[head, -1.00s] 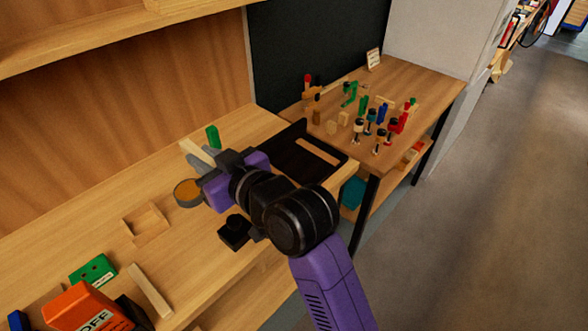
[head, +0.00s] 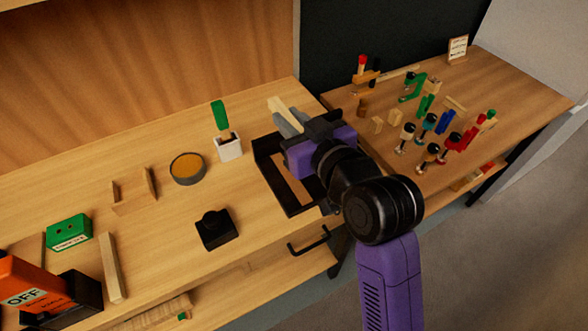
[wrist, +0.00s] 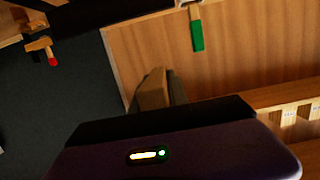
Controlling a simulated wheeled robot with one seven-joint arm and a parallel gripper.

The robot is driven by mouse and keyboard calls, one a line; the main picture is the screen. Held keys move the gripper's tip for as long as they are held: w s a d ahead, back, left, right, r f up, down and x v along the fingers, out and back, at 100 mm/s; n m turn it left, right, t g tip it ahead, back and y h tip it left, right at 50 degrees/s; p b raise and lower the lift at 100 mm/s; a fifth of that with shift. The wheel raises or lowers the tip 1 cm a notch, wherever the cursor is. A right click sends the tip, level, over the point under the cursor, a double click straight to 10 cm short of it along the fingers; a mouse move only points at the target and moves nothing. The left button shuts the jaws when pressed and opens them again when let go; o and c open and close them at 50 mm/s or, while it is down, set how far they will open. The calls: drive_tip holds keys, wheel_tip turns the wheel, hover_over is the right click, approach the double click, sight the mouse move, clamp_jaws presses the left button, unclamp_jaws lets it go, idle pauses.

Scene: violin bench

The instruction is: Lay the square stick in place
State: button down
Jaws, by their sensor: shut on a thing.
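My gripper (head: 285,118) is shut on a pale wooden square stick (head: 275,103), whose end sticks out past the fingers. In the wrist view the stick (wrist: 153,90) shows end-on between the grey fingers. The gripper is above the back of a black tray or frame (head: 267,165), with a wood-coloured area inside it. My gripper and arm hide part of the tray. Another pale square stick (head: 112,268) lies on the bench at the left. A small wooden holder with two uprights (head: 133,208) stands on the bench.
A round tin (head: 187,168), a white block with a green-handled tool (head: 228,148) and a black knob box (head: 213,229) stand left of the tray. A green box (head: 69,232) and an orange device (head: 30,280) are farther left. A side table (head: 500,90) holds many small tools.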

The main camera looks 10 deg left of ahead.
sight(291, 177)
wheel_tip(291, 177, down, 15)
drive_tip(key=shift+b, duration=0.45)
drive_tip(key=shift+f, duration=0.2)
drive_tip(key=c, duration=1.3)
unclamp_jaws()
drive_tip(key=shift+r, duration=0.15)
drive_tip(key=shift+s+r, duration=0.1)
drive_tip(key=v, duration=1.2)
drive_tip(key=shift+b, duration=0.4)
